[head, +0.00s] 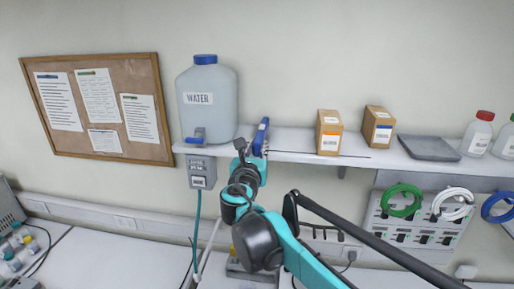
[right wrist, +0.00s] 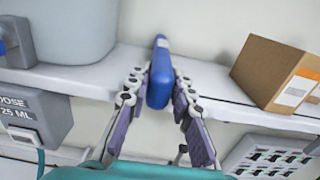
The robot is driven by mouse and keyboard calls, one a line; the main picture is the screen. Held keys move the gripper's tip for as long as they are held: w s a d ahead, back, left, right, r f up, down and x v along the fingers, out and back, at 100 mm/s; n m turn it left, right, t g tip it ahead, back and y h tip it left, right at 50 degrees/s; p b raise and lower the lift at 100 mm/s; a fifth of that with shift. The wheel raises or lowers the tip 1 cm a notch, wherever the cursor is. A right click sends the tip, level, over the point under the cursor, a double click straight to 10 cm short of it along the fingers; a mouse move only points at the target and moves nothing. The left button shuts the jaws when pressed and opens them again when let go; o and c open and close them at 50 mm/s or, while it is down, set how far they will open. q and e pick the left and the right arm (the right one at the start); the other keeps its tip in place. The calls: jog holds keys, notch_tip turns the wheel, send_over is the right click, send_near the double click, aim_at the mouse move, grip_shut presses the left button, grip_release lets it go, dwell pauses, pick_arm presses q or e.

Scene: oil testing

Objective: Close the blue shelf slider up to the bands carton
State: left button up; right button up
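The blue slider (head: 261,135) is an upright blue piece on the wall shelf, just right of the water jug. It also shows in the right wrist view (right wrist: 160,75). My right gripper (head: 256,148) reaches up to it from below. In the right wrist view its two fingers (right wrist: 162,88) lie close against both sides of the slider and look shut on it. Two brown cartons stand right of the slider, one with an orange label (head: 329,132) and one with a blue label (head: 378,126). Their print is too small to read. My left gripper is not in view.
A water jug (head: 208,98) stands just left of the slider. The shelf (head: 290,146) is bare between slider and orange-labelled carton, with a thin dark line along it. A grey slab (head: 428,148) and bottles (head: 478,132) stand farther right. A dosing box (head: 201,172) hangs below.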

grip_shut()
jog(key=d, duration=0.3)
jog(key=s+d, duration=0.1)
jog(key=d, duration=0.7)
jog(key=shift+s, duration=0.4)
jog(key=o, duration=0.8)
grip_release()
jog(key=shift+d, duration=0.1)
jog(key=s+a, duration=0.2)
jog(key=s, duration=1)
